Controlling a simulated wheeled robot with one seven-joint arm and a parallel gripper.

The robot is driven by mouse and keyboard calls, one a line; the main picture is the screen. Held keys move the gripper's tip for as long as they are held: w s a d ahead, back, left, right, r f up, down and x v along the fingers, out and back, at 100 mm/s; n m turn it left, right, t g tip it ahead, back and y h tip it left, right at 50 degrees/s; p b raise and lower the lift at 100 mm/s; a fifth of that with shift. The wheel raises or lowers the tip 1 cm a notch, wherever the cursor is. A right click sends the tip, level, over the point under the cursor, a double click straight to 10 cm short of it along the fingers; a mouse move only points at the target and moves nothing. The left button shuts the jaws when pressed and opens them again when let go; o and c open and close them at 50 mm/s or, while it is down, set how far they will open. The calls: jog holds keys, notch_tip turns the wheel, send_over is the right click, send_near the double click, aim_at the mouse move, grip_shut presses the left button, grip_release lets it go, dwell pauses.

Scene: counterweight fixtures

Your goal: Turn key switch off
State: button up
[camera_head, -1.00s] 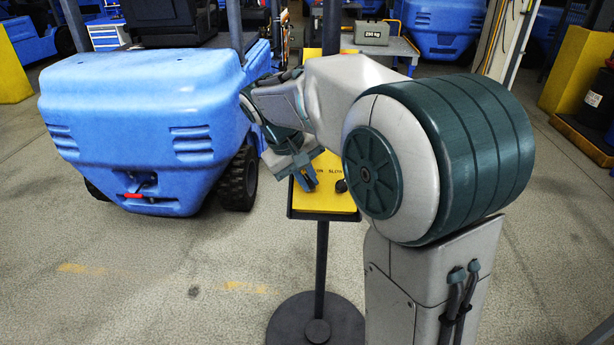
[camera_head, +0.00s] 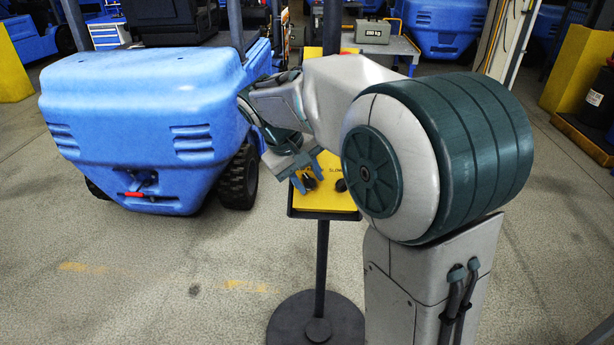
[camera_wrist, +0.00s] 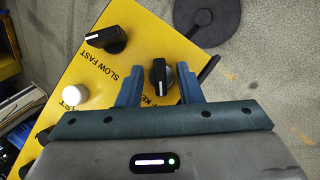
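The key switch (camera_wrist: 158,76) is a black knob with a white line, on a yellow control panel (camera_wrist: 150,32). My gripper (camera_wrist: 160,68) is open, with one blue finger on each side of the knob and a small gap showing on both sides. In the head view my gripper (camera_head: 307,176) is at the left part of the panel (camera_head: 337,201), with the dark knob showing between the fingertips. Contact with the panel cannot be told.
A second black knob (camera_wrist: 105,39) marked "SLOW FAST" and a white button (camera_wrist: 75,95) are on the same panel. The panel stands on a dark post with a round base (camera_head: 316,318). A blue forklift (camera_head: 140,130) stands close on the left. Floor in front is clear.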

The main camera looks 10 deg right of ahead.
jog(key=v, duration=1.4)
jog(key=s+d+f+m+t+y, duration=0.1)
jog(key=s+d+f+y, duration=0.1)
jog(key=s+f, duration=0.6)
jog(key=s+d+f+m+y, duration=0.2)
jog(key=s+d+f, duration=0.2)
jog(key=s+f, duration=0.5)
jog(key=s, duration=0.2)
jog(key=shift+s+f+t+y, duration=0.15)
jog(key=shift+s+t+y, duration=0.15)
jog(key=shift+t, duration=0.1)
jog(key=shift+d, duration=0.3)
